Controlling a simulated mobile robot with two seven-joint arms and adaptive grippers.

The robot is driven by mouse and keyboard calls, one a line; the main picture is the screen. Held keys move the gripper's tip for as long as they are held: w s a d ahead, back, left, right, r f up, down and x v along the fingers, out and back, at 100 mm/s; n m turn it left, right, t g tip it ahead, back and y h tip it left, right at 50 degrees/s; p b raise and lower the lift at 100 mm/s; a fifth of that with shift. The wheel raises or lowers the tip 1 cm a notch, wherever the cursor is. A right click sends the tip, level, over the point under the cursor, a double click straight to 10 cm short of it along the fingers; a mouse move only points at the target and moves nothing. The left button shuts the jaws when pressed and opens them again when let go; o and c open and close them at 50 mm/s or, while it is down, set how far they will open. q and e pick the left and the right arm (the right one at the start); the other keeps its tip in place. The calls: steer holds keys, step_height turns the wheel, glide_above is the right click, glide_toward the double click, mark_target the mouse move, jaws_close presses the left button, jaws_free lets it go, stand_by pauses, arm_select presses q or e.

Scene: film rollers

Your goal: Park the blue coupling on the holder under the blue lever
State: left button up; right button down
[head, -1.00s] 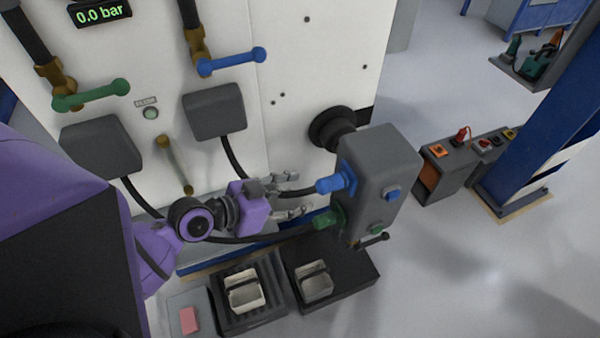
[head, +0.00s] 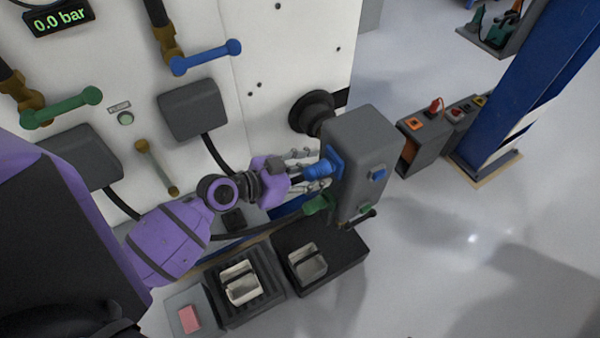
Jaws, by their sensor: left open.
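The blue coupling (head: 318,170) is plugged into the left face of the grey block (head: 360,150). My left gripper (head: 312,172) is open, with its fingers around or right beside the blue coupling; whether they touch it I cannot tell. The blue lever (head: 206,57) is on the white panel at the upper left. A dark grey box (head: 193,108) is mounted below it, with a black hose running down from it; the holder itself cannot be made out clearly. My right gripper is not in view.
The green coupling (head: 318,205) sits just below the blue one on the block. The green lever (head: 62,108) and another grey box (head: 80,155) are at the left. Trays with metal cups (head: 240,283) stand below. A display reads 0.0 bar.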

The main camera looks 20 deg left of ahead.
arm_select(q)
steer(key=shift+w+d+f, duration=0.15)
steer(key=shift+w+d, duration=0.05)
steer(key=shift+d, duration=0.05)
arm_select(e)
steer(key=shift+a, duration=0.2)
arm_select(q)
jaws_close()
steer(key=shift+s+a+f, duration=0.1)
steer(key=shift+s+a, duration=0.25)
steer(key=shift+s+a+b, duration=0.3)
steer(key=shift+s+a, duration=0.1)
steer(key=shift+s, duration=0.1)
steer(key=shift+s+a+b, duration=0.3)
steer(key=shift+s+a, duration=0.25)
steer(key=shift+s, duration=0.15)
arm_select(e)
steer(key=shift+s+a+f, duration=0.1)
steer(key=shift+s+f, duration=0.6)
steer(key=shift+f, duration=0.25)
